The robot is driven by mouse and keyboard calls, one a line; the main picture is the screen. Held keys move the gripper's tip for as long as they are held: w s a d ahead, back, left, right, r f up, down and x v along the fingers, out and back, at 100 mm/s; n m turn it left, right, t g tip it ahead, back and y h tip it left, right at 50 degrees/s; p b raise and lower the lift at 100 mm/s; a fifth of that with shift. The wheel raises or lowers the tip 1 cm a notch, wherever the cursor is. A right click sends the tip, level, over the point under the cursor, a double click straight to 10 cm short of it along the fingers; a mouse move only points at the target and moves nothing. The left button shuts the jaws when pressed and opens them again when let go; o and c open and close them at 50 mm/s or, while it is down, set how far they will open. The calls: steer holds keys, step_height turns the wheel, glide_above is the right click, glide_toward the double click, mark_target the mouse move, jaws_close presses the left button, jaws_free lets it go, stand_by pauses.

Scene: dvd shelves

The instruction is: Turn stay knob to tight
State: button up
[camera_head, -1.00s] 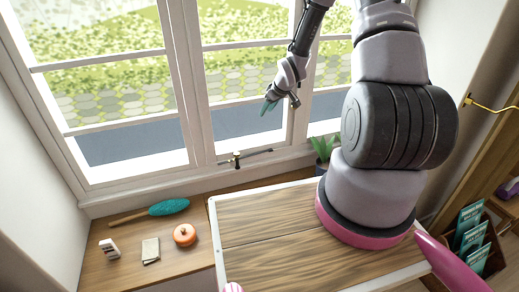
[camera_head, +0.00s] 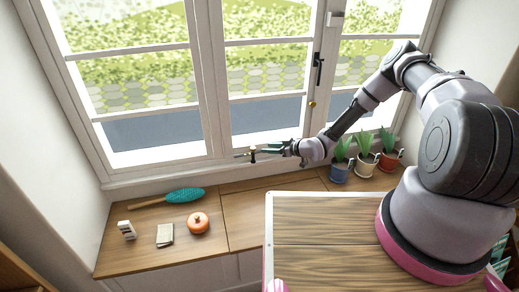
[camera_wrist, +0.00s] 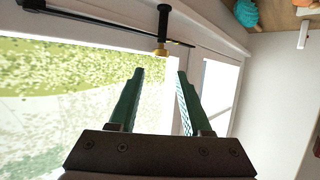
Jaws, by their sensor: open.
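The window stay is a thin dark bar (camera_wrist: 105,23) along the bottom of the window frame. Its stay knob, black with a brass part (camera_wrist: 162,28), stands across the bar in the wrist view, ahead of the fingertips. In the head view the knob (camera_head: 252,154) is small, just left of my gripper (camera_head: 268,149). My gripper has two green fingers, which also show in the wrist view (camera_wrist: 160,74). It is open, and the knob lies beyond the gap, apart from the fingers. The knob's tight or loose marking cannot be made out.
Plant pots, including a blue one (camera_head: 340,172), stand on the sill right of my gripper. A teal brush (camera_head: 186,195), an orange round object (camera_head: 198,223) and small items lie on the left counter. A black window handle (camera_head: 318,72) is above right.

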mark_target(253, 148)
steer(key=x, duration=0.8)
steer(key=shift+d, duration=0.1)
jaws_close()
